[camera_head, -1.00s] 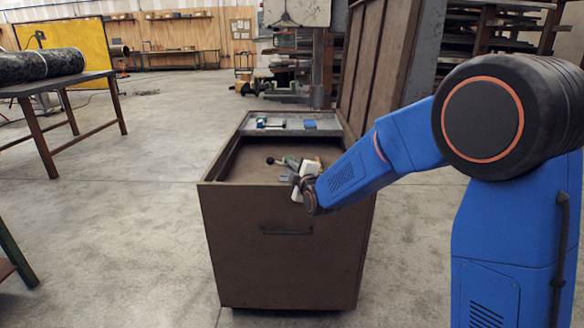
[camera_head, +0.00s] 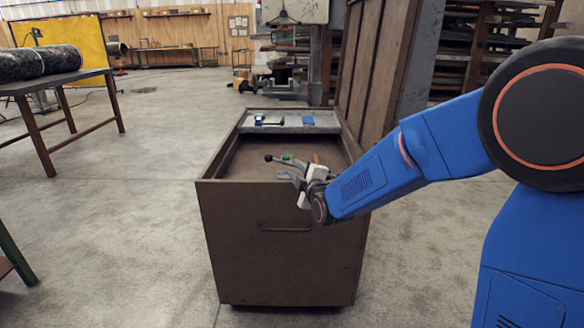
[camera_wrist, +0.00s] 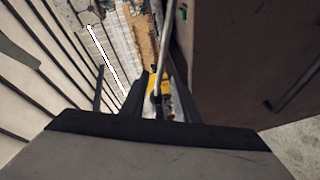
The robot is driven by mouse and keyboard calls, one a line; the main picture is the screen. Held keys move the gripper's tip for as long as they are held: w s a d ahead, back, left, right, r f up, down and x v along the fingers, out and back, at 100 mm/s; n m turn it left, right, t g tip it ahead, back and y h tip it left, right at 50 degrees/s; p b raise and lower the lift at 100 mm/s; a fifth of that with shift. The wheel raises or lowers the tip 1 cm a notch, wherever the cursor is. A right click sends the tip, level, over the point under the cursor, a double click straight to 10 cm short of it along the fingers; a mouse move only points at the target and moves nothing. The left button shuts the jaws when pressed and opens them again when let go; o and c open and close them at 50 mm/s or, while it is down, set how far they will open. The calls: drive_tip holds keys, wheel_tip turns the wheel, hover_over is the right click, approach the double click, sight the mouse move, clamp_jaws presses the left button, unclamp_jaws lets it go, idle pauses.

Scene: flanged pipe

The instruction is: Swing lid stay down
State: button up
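The brown metal chest (camera_head: 250,240) stands open in the head view, its ribbed lid (camera_head: 375,70) upright at the right. My gripper (camera_head: 290,180) is over the chest's near rim, pointing into it. In the wrist view my gripper (camera_wrist: 160,98) shows two dark fingers with a gap between them. A thin grey rod (camera_wrist: 168,45), perhaps the lid stay, runs down the picture into line with that gap. I cannot tell whether the fingers touch it. A short lever with a black ball end (camera_head: 268,158) shows beyond the gripper in the head view.
A grey tray (camera_head: 290,125) with small items lies across the chest's far end. A handle (camera_head: 285,229) is on its front. A table (camera_head: 50,85) stands left; the floor between is clear.

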drive_tip(key=f+v, duration=0.1)
drive_tip(key=v, duration=1)
drive_tip(key=shift+r, duration=0.5)
drive_tip(key=shift+d, duration=0.1)
